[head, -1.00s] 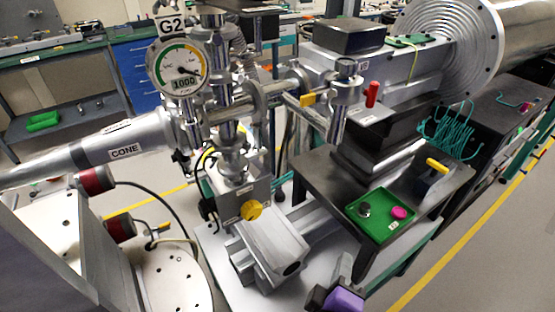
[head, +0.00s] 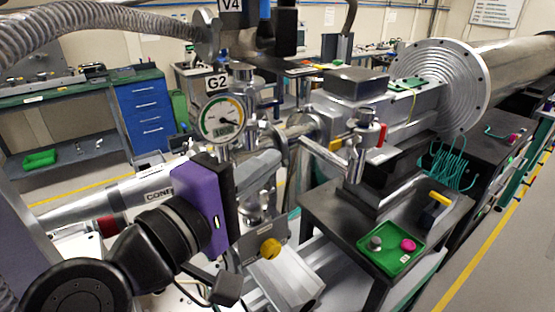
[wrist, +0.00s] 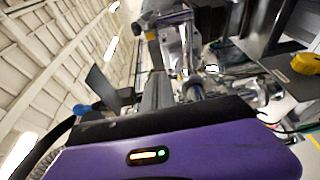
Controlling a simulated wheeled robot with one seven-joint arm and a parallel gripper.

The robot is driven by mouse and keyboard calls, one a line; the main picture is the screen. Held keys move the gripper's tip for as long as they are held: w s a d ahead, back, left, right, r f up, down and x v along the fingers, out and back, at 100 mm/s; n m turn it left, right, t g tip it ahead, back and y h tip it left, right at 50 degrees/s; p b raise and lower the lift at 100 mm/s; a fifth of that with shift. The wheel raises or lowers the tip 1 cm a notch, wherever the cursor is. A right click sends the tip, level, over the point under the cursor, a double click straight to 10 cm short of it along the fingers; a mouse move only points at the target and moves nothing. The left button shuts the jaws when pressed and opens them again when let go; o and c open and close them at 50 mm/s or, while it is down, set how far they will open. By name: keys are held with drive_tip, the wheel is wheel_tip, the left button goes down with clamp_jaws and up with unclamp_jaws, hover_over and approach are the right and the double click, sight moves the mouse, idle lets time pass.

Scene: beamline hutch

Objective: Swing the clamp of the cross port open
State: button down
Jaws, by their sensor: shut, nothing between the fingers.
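My gripper (head: 264,161), with a purple body and grey fingers, reaches in from the lower left in the head view. Its fingers are shut and empty, in front of the metal vacuum cross below the G2 gauge (head: 222,119). In the wrist view the gripper (wrist: 158,88) shows above its purple body, with metal fittings beyond it. A ring-like metal flange (head: 302,128) sits on the cross's right side, and a pipe (head: 325,155) runs right from it. A yellow piece (head: 335,144) shows by this pipe. My gripper hides part of the cross; I cannot make out the clamp's state.
A green tray (head: 385,262) with a grey and a pink knob lies on the dark stand at right. A yellow knob (head: 270,248) sits below the cross. A ribbed hose (head: 95,27) crosses the upper left. The floor at far right is clear.

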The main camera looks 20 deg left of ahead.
drive_tip(key=w+d+p, duration=0.3)
drive_tip(key=w+d, duration=0.2)
drive_tip(key=d, duration=0.1)
drive_tip(key=shift+w, duration=0.35)
